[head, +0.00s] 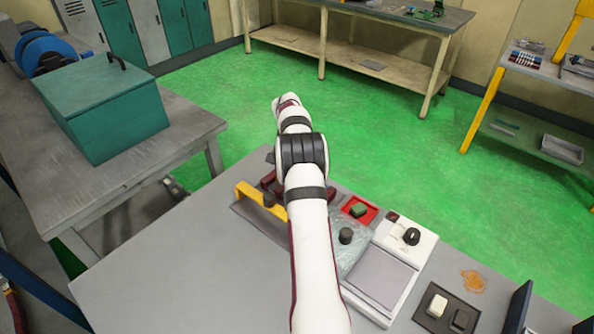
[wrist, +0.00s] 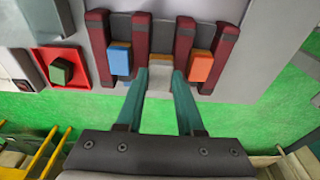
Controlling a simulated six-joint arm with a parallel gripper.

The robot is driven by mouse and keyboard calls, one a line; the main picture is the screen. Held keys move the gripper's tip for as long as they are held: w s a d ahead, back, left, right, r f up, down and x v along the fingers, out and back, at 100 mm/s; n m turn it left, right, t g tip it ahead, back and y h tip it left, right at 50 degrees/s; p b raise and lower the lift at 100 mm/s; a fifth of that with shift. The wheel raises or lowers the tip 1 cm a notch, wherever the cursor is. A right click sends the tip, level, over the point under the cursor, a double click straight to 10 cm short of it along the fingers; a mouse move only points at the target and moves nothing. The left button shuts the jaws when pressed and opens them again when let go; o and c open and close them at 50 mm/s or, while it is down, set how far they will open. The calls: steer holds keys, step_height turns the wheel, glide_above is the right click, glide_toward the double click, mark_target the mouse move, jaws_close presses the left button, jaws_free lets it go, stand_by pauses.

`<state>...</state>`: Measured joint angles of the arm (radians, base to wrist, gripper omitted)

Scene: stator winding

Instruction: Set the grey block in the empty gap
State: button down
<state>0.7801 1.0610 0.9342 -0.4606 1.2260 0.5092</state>
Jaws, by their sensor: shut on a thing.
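In the wrist view, my gripper (wrist: 161,80) has its two teal fingers shut on a pale grey block (wrist: 160,78). The block lies between the two middle dark red posts, in line with the gap (wrist: 161,42) between them. Whether it rests on the surface or is held just above it, I cannot tell. A blue block (wrist: 120,59) sits in the slot to the left and an orange block (wrist: 201,66) in the slot to the right. In the head view my arm hides the gripper, the grey block and most of the dark red holder (head: 268,183).
A green block (head: 358,210) sits in a red tray (head: 349,216) right of the arm. A white device with a black knob (head: 411,236) and a dark tray (head: 428,318) with two blocks are further right.

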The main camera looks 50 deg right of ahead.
steer(key=shift+f, duration=0.1)
steer(key=shift+f, duration=0.35)
steer(key=shift+f, duration=0.1)
steer(key=shift+f, duration=0.2)
stand_by(0.3)
steer(key=shift+c, duration=1.1)
jaws_free()
steer(key=shift+r, duration=3.5)
